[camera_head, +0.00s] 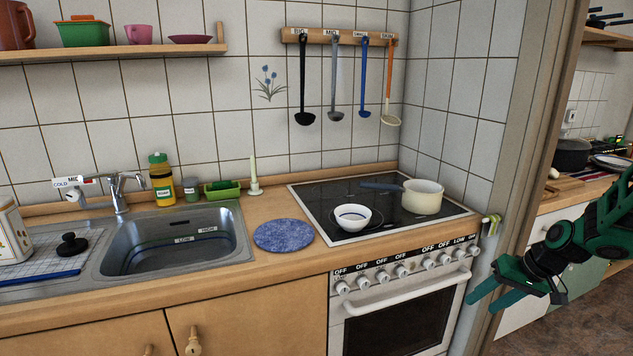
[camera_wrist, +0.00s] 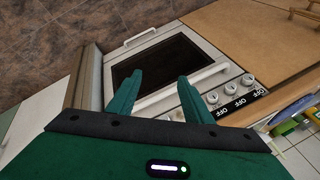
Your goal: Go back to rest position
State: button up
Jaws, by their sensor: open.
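My gripper (camera_head: 489,294) is at the right of the head view, in front of the door frame and right of the oven. Its green fingers point left and are apart. In the wrist view my gripper (camera_wrist: 157,92) has its two fingers spread with nothing between them. Behind them the wrist view shows the oven front (camera_wrist: 165,65) with its handle and knobs. My gripper touches nothing that I can see.
The oven (camera_head: 395,310) stands left of my gripper. A white bowl (camera_head: 352,217) and a cream pot (camera_head: 423,197) are on the stove top. A wooden door frame (camera_head: 530,130) rises behind the arm. A second counter (camera_head: 555,205) lies beyond it, with open floor at lower right.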

jog(key=s+r+m+g+h, duration=0.1)
jog(key=s+r, duration=0.2)
jog(key=s, duration=0.7)
jog(key=s+a+r+m+g+h, duration=0.1)
jog(key=s+r, duration=0.3)
jog(key=s, duration=0.7)
jog(key=s+a+r+m+g+h, duration=0.1)
jog(key=s+r, duration=0.3)
jog(key=s, duration=0.6)
jog(key=shift+s+r+m+g, duration=0.25)
jog(key=shift+s+m+g, duration=0.15)
jog(key=shift+m+g, duration=0.25)
jog(key=shift+w+f+h, duration=0.25)
jog(key=shift+w+h, duration=0.05)
jog(key=shift+w, duration=0.35)
